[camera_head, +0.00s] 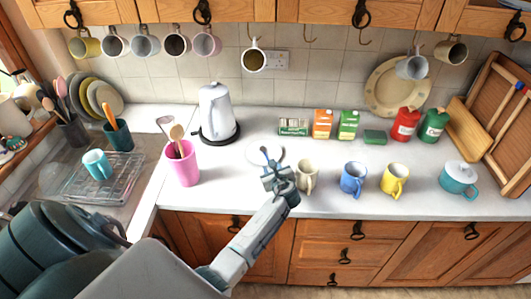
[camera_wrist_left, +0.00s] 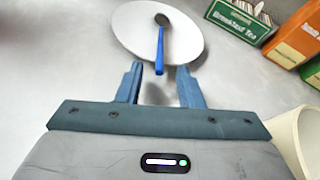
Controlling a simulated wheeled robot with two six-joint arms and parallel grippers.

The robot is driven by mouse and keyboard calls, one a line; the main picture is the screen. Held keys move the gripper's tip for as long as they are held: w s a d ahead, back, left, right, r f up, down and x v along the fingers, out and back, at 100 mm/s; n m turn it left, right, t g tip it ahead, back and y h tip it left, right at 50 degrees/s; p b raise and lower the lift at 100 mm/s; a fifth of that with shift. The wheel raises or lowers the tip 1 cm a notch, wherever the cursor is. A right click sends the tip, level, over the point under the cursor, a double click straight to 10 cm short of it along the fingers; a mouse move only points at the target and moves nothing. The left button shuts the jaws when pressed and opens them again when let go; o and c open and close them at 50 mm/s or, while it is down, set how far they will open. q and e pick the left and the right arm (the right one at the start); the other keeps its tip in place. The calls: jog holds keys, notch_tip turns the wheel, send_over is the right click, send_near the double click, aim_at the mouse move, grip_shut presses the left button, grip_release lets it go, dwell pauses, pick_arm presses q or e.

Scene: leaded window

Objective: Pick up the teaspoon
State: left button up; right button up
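The teaspoon (camera_wrist_left: 160,46) has a blue handle and a dark metal bowl. It lies on a white oval plate (camera_wrist_left: 201,32), handle towards me, in the left wrist view. In the head view the plate (camera_head: 253,156) is on the white counter, partly hidden by my left gripper (camera_head: 268,170). My left gripper is open in the wrist view (camera_wrist_left: 160,73). The end of the handle appears between its fingertips, with a gap on each side. I cannot tell its height above the handle. My right gripper is not in view.
A cream mug (camera_head: 308,176) stands close right of my left gripper. A green tea box (camera_head: 293,127) is behind it. A pink utensil cup (camera_head: 184,168) and white kettle (camera_head: 216,110) stand to the left. Blue (camera_head: 353,178) and yellow (camera_head: 394,180) mugs are further right.

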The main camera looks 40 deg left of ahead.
pick_arm(q)
jog(key=shift+w+a+f, duration=0.15)
jog(key=shift+w+a, duration=0.15)
jog(key=shift+a, duration=0.05)
jog(key=shift+w+a+f, duration=0.1)
jog(key=shift+a+f, duration=0.05)
jog(key=shift+f, duration=0.05)
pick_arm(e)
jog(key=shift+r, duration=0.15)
pick_arm(q)
jog(key=shift+c, duration=0.2)
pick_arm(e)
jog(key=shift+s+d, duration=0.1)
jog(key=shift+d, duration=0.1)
pick_arm(q)
grip_shut()
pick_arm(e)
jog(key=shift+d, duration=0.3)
pick_arm(q)
jog(key=shift+r, duration=0.2)
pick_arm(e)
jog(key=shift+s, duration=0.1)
